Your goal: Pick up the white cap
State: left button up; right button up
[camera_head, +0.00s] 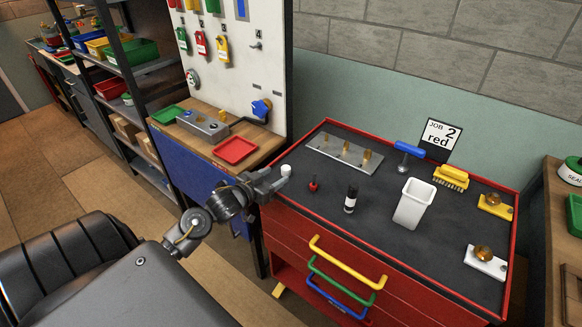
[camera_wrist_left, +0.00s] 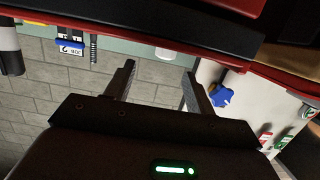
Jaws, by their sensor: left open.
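The white cap (camera_head: 286,170) is a small white cylinder at the left edge of the red cabinet's dark top (camera_head: 385,215). My left gripper (camera_head: 277,181) is open and empty, with its fingertips close to the cap in the head view. In the left wrist view the cap (camera_wrist_left: 165,54) shows just beyond and between the two spread fingers of the gripper (camera_wrist_left: 158,69). Whether a finger touches it cannot be told. My right gripper is not in view.
A bench with a red tray (camera_head: 235,150) adjoins at left.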

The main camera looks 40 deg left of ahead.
aim_at(284, 169)
pick_arm(q)
jog(key=shift+w, duration=0.1)
jog(key=shift+a+r, duration=0.15)
jog(key=shift+r, duration=0.05)
jog(key=x, duration=0.3)
jog(key=shift+w+a+f, duration=0.25)
jog(key=shift+a, duration=0.05)
jog(key=shift+w+f, duration=0.1)
jog(key=shift+w, duration=0.2)
jog(key=shift+p, duration=0.3)
jog(key=p+x, duration=0.1)
jog(key=x, duration=0.4)
jog(key=shift+d, duration=0.1)
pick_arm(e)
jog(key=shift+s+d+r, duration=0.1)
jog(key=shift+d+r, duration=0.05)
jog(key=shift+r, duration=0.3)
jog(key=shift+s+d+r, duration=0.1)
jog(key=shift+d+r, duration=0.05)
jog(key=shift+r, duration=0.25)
pick_arm(q)
jog(key=shift+c, duration=0.2)
jog(key=c, duration=1)
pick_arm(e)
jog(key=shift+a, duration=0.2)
